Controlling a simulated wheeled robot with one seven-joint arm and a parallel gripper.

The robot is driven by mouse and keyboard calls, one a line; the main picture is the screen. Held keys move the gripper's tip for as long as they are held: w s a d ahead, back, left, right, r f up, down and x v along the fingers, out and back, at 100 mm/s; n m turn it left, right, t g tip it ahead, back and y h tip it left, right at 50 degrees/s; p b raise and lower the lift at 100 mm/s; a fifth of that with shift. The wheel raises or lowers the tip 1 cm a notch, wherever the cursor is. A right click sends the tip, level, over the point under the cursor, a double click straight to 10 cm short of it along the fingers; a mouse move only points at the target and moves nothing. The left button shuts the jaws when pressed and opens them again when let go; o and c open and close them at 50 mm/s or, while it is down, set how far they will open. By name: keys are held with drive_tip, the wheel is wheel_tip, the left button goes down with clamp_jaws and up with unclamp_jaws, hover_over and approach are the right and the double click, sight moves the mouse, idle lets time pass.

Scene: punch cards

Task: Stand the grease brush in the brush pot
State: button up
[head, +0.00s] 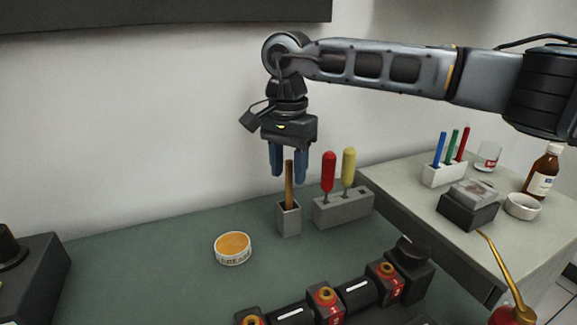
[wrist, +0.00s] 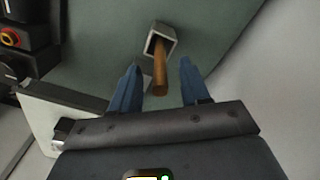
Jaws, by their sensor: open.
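The grease brush (head: 289,184) stands in the brush pot (head: 289,219), a small grey square holder on the green bench. Its wooden handle sticks up out of the pot, and its lower end is hidden inside. My gripper (head: 288,180) is above the pot with its blue fingers open, one to each side of the handle's top. In the wrist view the brush handle (wrist: 160,75) shows between the open fingers (wrist: 158,82), apart from both, with the pot (wrist: 161,38) beyond it.
A grey block (head: 343,209) with a red and a yellow screwdriver stands right of the pot. A grease tin (head: 233,248) lies to the front left. Black devices with red parts (head: 326,301) line the front. A side table (head: 400,185) holds pens, a bottle and a dish.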

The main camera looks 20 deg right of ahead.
drive_tip(key=shift+r+b, duration=0.4)
drive_tip(key=shift+r, duration=3.5)
